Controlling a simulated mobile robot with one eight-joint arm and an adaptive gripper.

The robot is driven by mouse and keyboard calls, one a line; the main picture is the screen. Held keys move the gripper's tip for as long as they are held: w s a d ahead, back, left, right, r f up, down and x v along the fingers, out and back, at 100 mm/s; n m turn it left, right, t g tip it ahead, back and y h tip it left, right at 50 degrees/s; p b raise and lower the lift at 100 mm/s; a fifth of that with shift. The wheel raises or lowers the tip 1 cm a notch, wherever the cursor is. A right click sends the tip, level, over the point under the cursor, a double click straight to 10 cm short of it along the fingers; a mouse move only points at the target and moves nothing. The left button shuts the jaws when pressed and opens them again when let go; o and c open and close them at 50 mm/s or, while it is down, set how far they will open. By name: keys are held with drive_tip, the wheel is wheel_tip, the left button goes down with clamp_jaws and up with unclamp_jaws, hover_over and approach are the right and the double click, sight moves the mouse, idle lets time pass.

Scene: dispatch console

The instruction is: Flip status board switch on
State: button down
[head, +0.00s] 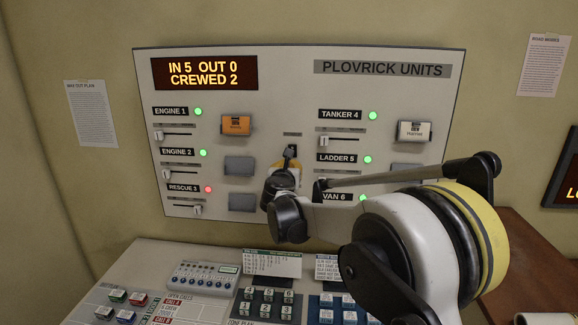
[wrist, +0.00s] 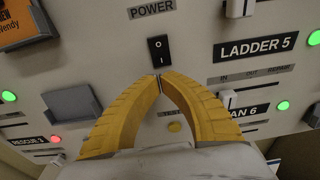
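The status board (head: 290,70) is a pale panel on the wall, headed PLOVRICK UNITS. Its display (head: 204,73) is lit and reads IN 5 OUT 0 CREWED 2. The switch (wrist: 159,49) is a small black rocker with white marks, under the POWER label (wrist: 152,10). Its tilt is hard to judge. My gripper (wrist: 160,78) has yellow fingers with their tips together and nothing seen between them. The tips are just below the switch in the wrist view; contact cannot be told. In the head view my gripper (head: 288,162) partly covers the switch area.
Sliders, unit labels and card holders (wrist: 72,105) lie on both sides. In the head view an orange card (head: 236,125) sits at the left, and a console desk (head: 150,258) stands below the board.

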drive_tip(key=s+f, duration=0.1)
drive_tip(key=s, duration=1)
drive_tip(key=shift+a, duration=0.2)
drive_tip(key=s+d+f+m+g+h+b, duration=0.1)
drive_tip(key=s+d+f+m+g+b, duration=0.3)
drive_tip(key=s+d+m, duration=0.6)
drive_tip(key=s+d+f+m+g+h+b, duration=0.15)
drive_tip(key=s+d+f+m+b, duration=0.45)
drive_tip(key=d, duration=0.6)
drive_tip(key=s+d+f+m+g+y+b, duration=0.1)
drive_tip(key=s+f+m+b, duration=0.3)
drive_tip(key=s+f+m, duration=0.5)
drive_tip(key=s+d+f+m+g+y+b, duration=0.2)
drive_tip(key=s+f+m+b, duration=0.3)
drive_tip(key=s+f+m, duration=0.4)
drive_tip(key=s+m+g, duration=0.1)
drive_tip(key=s, duration=0.5)
drive_tip(key=shift+s+d+f+m+b, duration=0.25)
drive_tip(key=shift+d+f+m+b, duration=0.05)
drive_tip(key=shift+d+f, duration=0.1)
